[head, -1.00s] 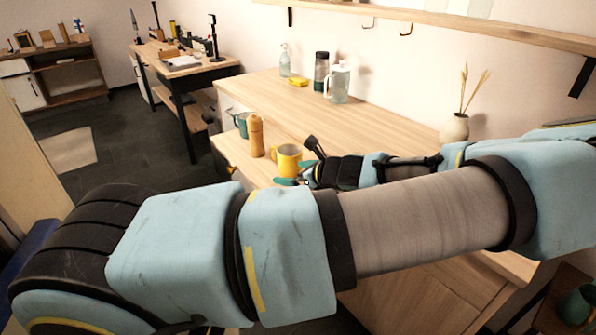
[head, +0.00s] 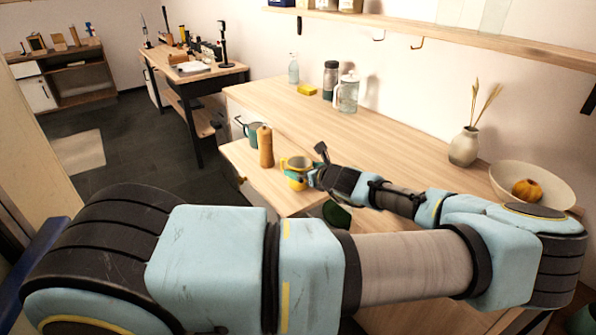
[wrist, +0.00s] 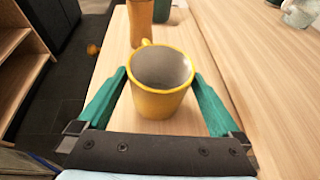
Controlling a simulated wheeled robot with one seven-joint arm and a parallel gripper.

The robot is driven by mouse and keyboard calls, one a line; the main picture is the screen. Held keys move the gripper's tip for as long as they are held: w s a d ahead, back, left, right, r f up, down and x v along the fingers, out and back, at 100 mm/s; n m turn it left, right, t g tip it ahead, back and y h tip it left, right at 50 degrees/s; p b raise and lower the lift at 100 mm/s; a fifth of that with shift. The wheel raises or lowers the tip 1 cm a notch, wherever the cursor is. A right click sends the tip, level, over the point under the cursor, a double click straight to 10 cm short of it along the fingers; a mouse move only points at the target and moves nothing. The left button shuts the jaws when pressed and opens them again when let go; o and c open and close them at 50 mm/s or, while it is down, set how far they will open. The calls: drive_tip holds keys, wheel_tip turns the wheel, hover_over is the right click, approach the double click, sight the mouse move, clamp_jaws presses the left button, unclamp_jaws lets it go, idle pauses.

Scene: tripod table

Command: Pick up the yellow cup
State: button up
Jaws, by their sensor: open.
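The yellow cup (wrist: 160,101) stands upright on the wooden counter (wrist: 188,58), its grey inside facing up and its handle toward the far side in the wrist view. My gripper (wrist: 161,82) is open, with one green finger on each side of the cup. In the head view the cup (head: 297,168) is partly covered by my gripper (head: 301,178). Whether the fingers touch the cup cannot be told there.
A wooden pepper mill (head: 265,147) stands just beyond the cup, with a dark teal mug (head: 252,132) behind it. A vase (head: 464,146) and bowl (head: 540,180) are at right.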

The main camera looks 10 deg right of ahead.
drive_tip(key=shift+x, duration=1.35)
drive_tip(key=shift+c, duration=0.4)
drive_tip(key=c, duration=1.2)
drive_tip(key=shift+r, duration=0.1)
drive_tip(key=shift+c, duration=0.2)
drive_tip(key=shift+r, duration=0.1)
